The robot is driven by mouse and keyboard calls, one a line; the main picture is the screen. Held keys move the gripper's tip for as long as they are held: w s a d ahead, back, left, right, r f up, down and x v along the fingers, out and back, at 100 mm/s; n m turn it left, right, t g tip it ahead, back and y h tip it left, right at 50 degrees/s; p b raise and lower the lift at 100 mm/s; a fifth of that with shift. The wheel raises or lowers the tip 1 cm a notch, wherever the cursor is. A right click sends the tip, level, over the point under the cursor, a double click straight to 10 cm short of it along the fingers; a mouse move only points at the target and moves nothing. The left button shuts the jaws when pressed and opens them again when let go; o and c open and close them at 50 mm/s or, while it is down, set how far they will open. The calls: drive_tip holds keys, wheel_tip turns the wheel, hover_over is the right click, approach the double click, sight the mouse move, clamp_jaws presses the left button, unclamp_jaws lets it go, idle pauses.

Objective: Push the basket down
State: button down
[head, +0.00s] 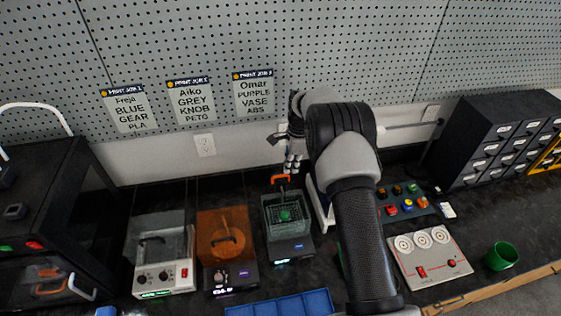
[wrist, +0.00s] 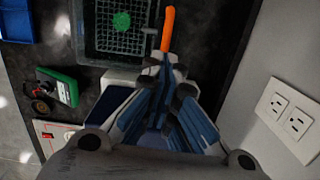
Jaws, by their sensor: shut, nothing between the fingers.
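The basket (wrist: 142,42) is a wire mesh basket inside a clear-walled tank, with a green piece (wrist: 122,20) lying in it. In the head view the tank (head: 290,246) has a dark base with a lit front. The basket's orange handle (head: 280,178) sticks up at the back of the tank; it also shows in the wrist view (wrist: 167,28). My gripper (head: 292,163) is shut and empty, pointing down just above and behind the handle. In the wrist view its fingertips (wrist: 170,70) appear close to the handle's near end; whether they touch it I cannot tell.
An orange-covered machine (head: 227,240) and a grey machine (head: 163,250) stand to the left. A button panel (head: 408,205), a white dial panel (head: 430,256) and a green cup (head: 501,256) stand to the right. A blue tray (head: 290,304) lies in front. The pegboard wall (head: 390,50) rises behind.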

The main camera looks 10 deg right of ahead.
wheel_tip(320, 180, up, 12)
drive_tip(key=d, duration=0.1)
drive_tip(key=shift+f, duration=0.25)
drive_tip(key=shift+d, duration=0.1)
drive_tip(key=s+a+r+n+t+b, duration=0.1)
drive_tip(key=s+a+r+n+b, duration=0.1)
drive_tip(key=s+r+n+b, duration=0.45)
drive_tip(key=s+a+r+n+t+b, duration=0.15)
drive_tip(key=s+r+n, duration=0.4)
drive_tip(key=s, duration=0.85)
drive_tip(key=s+f+n+t+b, duration=0.1)
drive_tip(key=s+f+n+b, duration=0.1)
drive_tip(key=s, duration=0.8)
drive_tip(key=s+a+f+n+t+h+b, duration=0.1)
drive_tip(key=s+f+n, duration=0.3)
drive_tip(key=s, duration=0.7)
wheel_tip(320, 180, down, 2)
drive_tip(key=shift+a+f+n+b, duration=0.15)
drive_tip(key=shift+n+b, duration=0.25)
drive_tip(key=shift+b, duration=0.4)
